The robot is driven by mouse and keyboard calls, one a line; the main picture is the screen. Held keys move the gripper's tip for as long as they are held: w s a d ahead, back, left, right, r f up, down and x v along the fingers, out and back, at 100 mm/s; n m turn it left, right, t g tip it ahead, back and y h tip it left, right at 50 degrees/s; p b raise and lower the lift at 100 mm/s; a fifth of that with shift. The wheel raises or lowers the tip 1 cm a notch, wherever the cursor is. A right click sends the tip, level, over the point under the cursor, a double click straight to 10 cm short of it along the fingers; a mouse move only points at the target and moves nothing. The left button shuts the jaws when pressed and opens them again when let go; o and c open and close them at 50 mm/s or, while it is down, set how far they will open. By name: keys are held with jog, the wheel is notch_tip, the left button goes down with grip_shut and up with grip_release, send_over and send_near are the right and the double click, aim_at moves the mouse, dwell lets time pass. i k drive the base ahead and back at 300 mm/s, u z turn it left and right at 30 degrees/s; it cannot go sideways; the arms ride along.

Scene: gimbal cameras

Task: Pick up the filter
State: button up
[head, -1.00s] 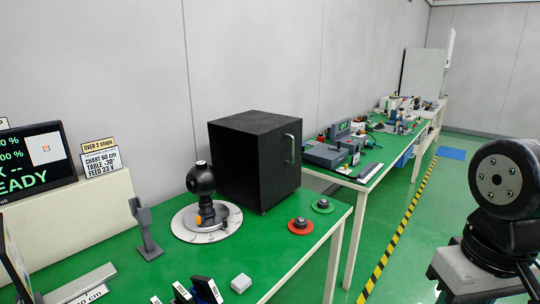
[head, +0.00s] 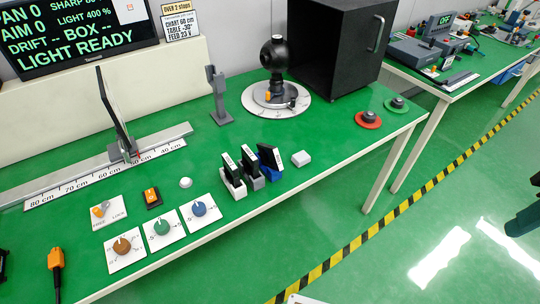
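Three black upright plates with small white labels stand in small blocks near the front edge of the green table; they look like filters. The left plate (head: 231,168) is in a white block, the middle plate (head: 250,160) in a grey one, and the right plate (head: 269,156) leans in a dark blue one. The labels are too small to read, so I cannot tell which is the filter meant. My gripper is not in view. A dark piece at the right edge may be part of my arm.
A grey stand (head: 217,98), a black ball-shaped device (head: 275,54) on a round base and a black box (head: 345,45) stand behind. Red and green discs are at right.

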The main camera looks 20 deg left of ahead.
aim_at(269, 155)
jog(key=z, duration=1.35)
jog(key=k, duration=1.15)
jog(key=u, duration=1.25)
jog(key=i, duration=0.5)
